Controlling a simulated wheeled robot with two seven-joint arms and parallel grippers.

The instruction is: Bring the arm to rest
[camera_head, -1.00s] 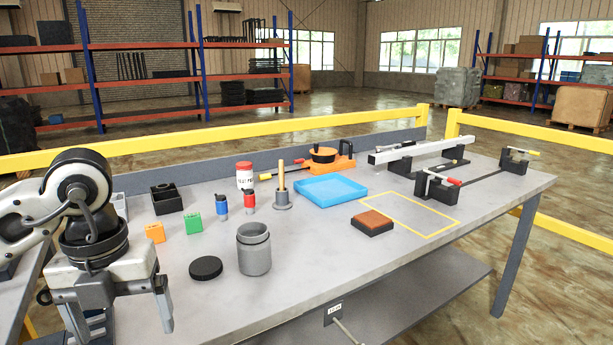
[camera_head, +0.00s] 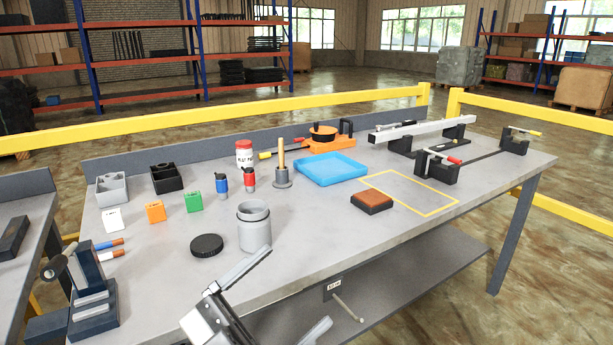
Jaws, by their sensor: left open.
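My left gripper (camera_head: 297,288) is at the bottom middle of the head view, in front of the table's near edge. It is open, with its two fingers spread apart and nothing between them. The rest of my left arm is cut off by the bottom of the picture. The grey workbench (camera_head: 330,232) lies beyond the gripper. A grey open canister (camera_head: 255,230) stands on it just beyond the upper finger, and a black round lid (camera_head: 206,245) lies to the canister's left. My right gripper is not in view.
Orange (camera_head: 155,212), green (camera_head: 193,201) and white (camera_head: 112,219) blocks stand at the left. A dark stand (camera_head: 92,290) is at the near left corner. A blue tray (camera_head: 330,168) and a brown-topped block (camera_head: 372,201) are farther right. The right front tabletop is clear.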

